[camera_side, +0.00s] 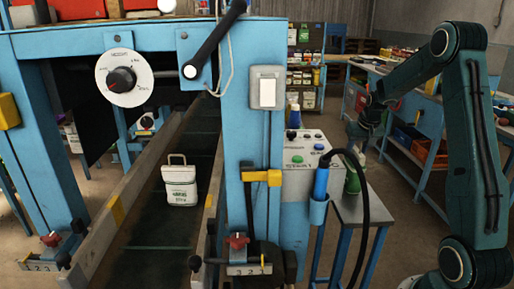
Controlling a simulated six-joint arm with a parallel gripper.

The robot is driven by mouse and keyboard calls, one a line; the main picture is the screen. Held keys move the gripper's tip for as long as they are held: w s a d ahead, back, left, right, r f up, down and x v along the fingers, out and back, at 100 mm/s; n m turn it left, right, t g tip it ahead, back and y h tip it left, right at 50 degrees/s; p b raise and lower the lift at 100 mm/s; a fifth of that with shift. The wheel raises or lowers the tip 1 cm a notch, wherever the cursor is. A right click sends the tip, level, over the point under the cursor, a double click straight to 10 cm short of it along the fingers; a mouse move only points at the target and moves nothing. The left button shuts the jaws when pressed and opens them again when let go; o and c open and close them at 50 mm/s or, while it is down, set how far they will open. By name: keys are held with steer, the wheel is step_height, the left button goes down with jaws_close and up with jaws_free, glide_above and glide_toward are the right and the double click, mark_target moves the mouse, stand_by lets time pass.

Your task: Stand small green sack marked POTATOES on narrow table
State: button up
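A small green item with a pale patch (353,182), possibly the green sack, shows at the narrow table (372,208), just right of the control box. A black hose partly hides it, and I cannot read any marking on it. My gripper (360,145) points down just above this item. The gripper is small and dark here, so I cannot tell whether its fingers are open, or whether they touch the item. The narrow table has a grey top and blue legs.
A white sack with a handle and dark lettering (180,184) stands upright on the dark conveyor belt (150,245). A blue machine frame (250,150) with a control box (305,160) stands beside the narrow table. A blue workbench (425,120) with crates is behind my arm.

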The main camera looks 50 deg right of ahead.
steer(key=v, duration=1.2)
steer(key=shift+r, duration=0.15)
stand_by(0.5)
